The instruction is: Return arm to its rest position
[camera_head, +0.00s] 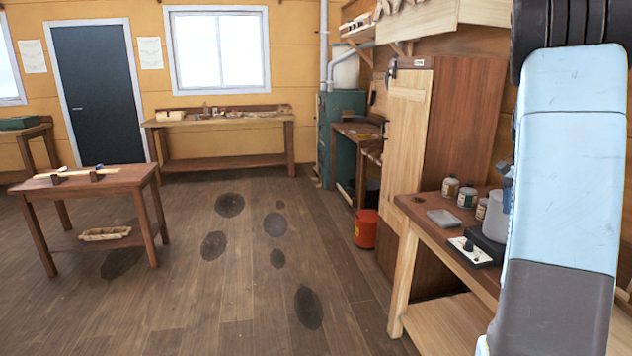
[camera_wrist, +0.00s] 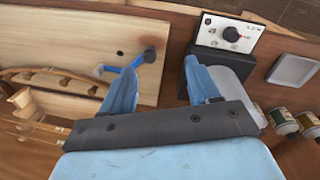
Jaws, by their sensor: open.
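My arm (camera_head: 565,180) fills the right side of the head view, raised upright in front of the right workbench. My gripper (camera_wrist: 160,68) shows in the wrist view with its two blue fingers spread apart and nothing between the tips. It is over the bench top, beside a small control box with a black dial (camera_wrist: 229,33). In the head view the arm hides part of the bench.
The right workbench (camera_head: 425,212) holds several jars (camera_head: 467,196), a grey square plate (camera_head: 444,218) and the control box (camera_head: 470,252). A red bucket (camera_head: 367,229) stands on the floor. A small table (camera_head: 120,178) is at left. The middle floor is clear apart from dark stains.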

